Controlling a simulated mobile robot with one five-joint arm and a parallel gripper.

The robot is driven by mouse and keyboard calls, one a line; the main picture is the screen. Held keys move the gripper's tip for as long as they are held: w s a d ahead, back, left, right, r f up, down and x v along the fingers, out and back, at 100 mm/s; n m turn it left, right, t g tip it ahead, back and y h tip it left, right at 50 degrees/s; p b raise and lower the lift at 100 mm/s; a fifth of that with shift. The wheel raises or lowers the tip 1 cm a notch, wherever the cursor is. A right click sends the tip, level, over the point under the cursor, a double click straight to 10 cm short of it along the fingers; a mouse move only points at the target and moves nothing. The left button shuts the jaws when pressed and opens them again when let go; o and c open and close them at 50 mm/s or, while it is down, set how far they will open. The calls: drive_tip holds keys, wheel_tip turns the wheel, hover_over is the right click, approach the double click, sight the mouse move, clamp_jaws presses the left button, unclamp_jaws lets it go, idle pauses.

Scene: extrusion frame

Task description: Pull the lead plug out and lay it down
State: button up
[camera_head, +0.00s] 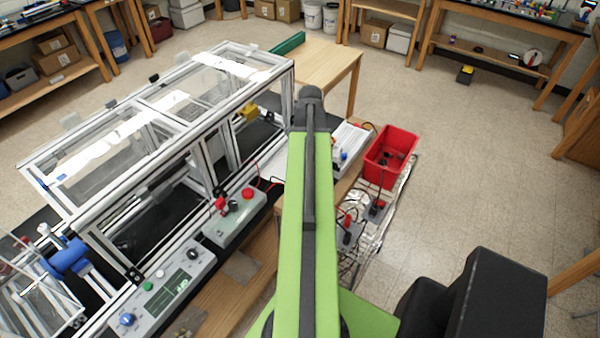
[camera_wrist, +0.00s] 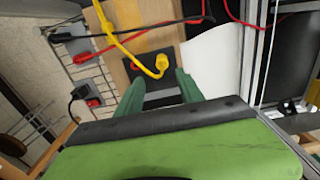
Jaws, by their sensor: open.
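In the wrist view, a yellow plug (camera_wrist: 154,65) with a yellow lead (camera_wrist: 112,36) stands at a dark block (camera_wrist: 162,94) on a wooden surface. How deep the plug sits in the block cannot be made out. My gripper (camera_wrist: 160,76) is open, its two green fingers apart on either side of the block. The plug shows in the gap just beyond the fingertips and is not held. In the head view my green arm hides the gripper and this plug.
In the wrist view, black and red leads (camera_wrist: 127,30) cross the board, and a white sheet (camera_wrist: 215,62) lies to the right. In the head view, a red bin (camera_head: 391,158) stands right of my arm, and an aluminium frame (camera_head: 150,130) fills the left. Open floor lies further right.

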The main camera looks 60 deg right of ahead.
drive_tip(key=shift+w, duration=0.15)
drive_tip(key=shift+w+a+f+b, duration=0.1)
drive_tip(key=shift+w+f+b, duration=0.05)
drive_tip(key=shift+f+b, duration=0.3)
wheel_tip(320, 180, down, 8)
drive_tip(key=b, duration=0.8)
drive_tip(key=shift+a+f, duration=0.1)
drive_tip(key=shift+f, duration=0.1)
drive_tip(key=shift+r, duration=0.1)
drive_tip(key=shift+c, duration=0.3)
clamp_jaws()
idle(0.8)
drive_tip(key=shift+r, duration=0.1)
drive_tip(key=shift+r+p, duration=2.95)
drive_tip(key=shift+p, duration=0.05)
